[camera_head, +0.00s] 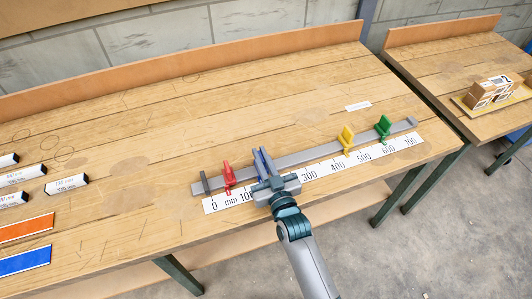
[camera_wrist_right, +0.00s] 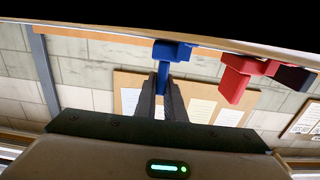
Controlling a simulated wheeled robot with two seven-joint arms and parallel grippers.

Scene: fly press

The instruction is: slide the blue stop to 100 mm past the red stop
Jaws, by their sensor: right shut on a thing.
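The blue stop (camera_head: 261,158) sits on the grey rail (camera_head: 320,150), to the right of the red stop (camera_head: 228,176). My right gripper (camera_head: 267,180) is shut on the blue stop from the front. In the right wrist view the fingers (camera_wrist_right: 160,98) close on the lower part of the blue stop (camera_wrist_right: 172,52), with the red stop (camera_wrist_right: 238,76) apart to the right. The white millimetre scale (camera_head: 325,169) runs along the rail's front. My gripper hides the scale around 200, so the exact blue reading cannot be told. My left gripper is not in view.
A yellow stop (camera_head: 346,138) and a green stop (camera_head: 383,127) stand further right on the rail. A dark end piece (camera_head: 205,183) is at its left end. Black-and-white blocks (camera_head: 66,185) and orange (camera_head: 26,228) and blue (camera_head: 24,261) plates lie at left.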

